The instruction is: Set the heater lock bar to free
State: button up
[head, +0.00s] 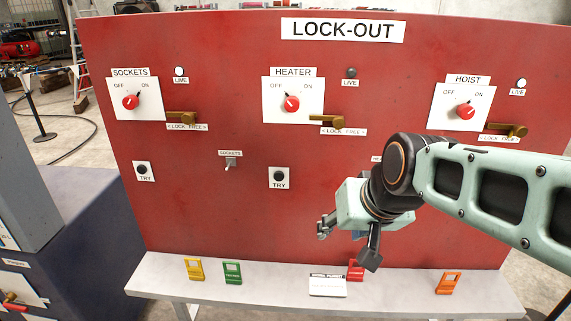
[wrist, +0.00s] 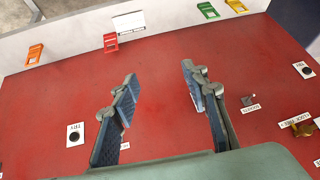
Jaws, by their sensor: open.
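The heater lock bar (head: 327,120) is a brass bar under the HEATER switch on the red panel, in the head view. It lies roughly level and reaches left from its right end, toward the LOCK side of its label (head: 343,132). The heater knob (head: 291,103) is red, its pointer turned up-left toward OFF. My gripper (head: 345,246) is open and empty, below the bar and slightly right, in front of the lower panel. In the wrist view my gripper's fingers (wrist: 160,82) are spread before bare red panel. The heater bar is not seen there.
The sockets lock bar (head: 182,118) and hoist lock bar (head: 508,130) flank the heater one. Below, a pale shelf (head: 250,293) carries yellow, green, red and orange tags and a white card. The heater lamp (head: 351,73) looks dark. My forearm covers the panel's lower right.

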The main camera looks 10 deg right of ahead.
jog(key=shift+s+a+r, duration=0.1)
jog(key=shift+s+a, duration=0.1)
jog(key=shift+s, duration=0.1)
